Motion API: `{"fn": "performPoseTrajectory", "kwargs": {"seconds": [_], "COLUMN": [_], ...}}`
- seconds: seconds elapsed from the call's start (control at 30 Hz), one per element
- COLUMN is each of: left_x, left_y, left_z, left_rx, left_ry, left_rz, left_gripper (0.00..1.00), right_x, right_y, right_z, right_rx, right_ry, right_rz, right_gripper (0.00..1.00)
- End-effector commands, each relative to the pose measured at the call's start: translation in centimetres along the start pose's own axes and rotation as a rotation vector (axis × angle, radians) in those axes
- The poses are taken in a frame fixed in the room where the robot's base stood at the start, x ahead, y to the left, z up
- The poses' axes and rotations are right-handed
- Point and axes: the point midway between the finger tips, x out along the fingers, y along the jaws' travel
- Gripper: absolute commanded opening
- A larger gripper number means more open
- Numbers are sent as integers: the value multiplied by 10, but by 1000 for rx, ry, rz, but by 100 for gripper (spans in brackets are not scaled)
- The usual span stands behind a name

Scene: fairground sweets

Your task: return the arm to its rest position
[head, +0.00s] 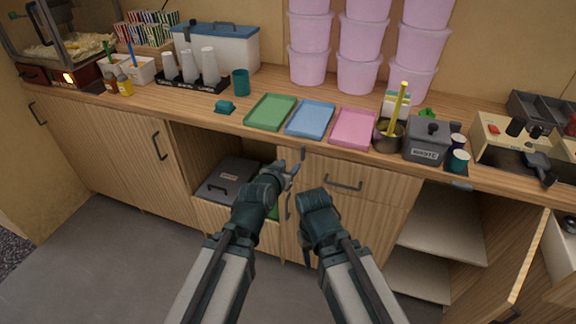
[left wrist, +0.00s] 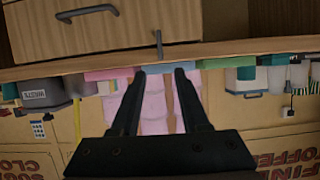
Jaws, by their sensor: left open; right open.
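My left gripper (head: 288,170) is in front of the cabinet, just below the counter's front edge in the head view. In the left wrist view its two dark fingers (left wrist: 160,75) are spread apart with nothing between them. That view looks upside down at the counter edge. My right gripper (head: 312,203) is lower and to the right, in front of the drawers. Its fingers are mostly hidden behind its own dark body, and I see nothing held in it. Both arms reach forward from the bottom of the head view.
The wooden counter (head: 190,97) holds green (head: 270,112), blue (head: 311,119) and pink (head: 353,128) trays, a grey waste bin (head: 427,140) and stacked pink tubs (head: 357,72). A cabinet door (head: 520,265) stands open at right. A grey lidded box (head: 228,180) sits in the lower opening. The floor (head: 120,270) at left is clear.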

Motion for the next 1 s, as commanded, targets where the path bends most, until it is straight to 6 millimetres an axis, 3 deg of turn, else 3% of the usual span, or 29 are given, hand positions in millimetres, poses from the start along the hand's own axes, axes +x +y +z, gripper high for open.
{"fn": "performPoseTrajectory", "kwargs": {"seconds": [0.57, 0.67, 0.77, 0.9, 1.0], "left_x": [-1, -7, -23, -63, -97], "left_y": [4, 14, 27, 37, 38], "left_z": [3, 20, 50, 94, 117], "left_rx": [2, 11, 24, 43, 53], "left_ry": [-32, -148, -349, -664, -867], "left_rz": [9, 34, 60, 60, 36], "left_gripper": [45, 45, 45, 45, 45], "right_x": [-4, -13, -27, -44, -53], "right_y": [0, 1, 3, 4, 5], "right_z": [0, 0, 1, 2, 3], "right_rx": [0, 0, 0, 0, 0], "right_ry": [0, 0, 0, 0, 0], "right_rz": [0, 0, 0, 0, 0], "right_gripper": [50, 50, 50, 50, 50]}}
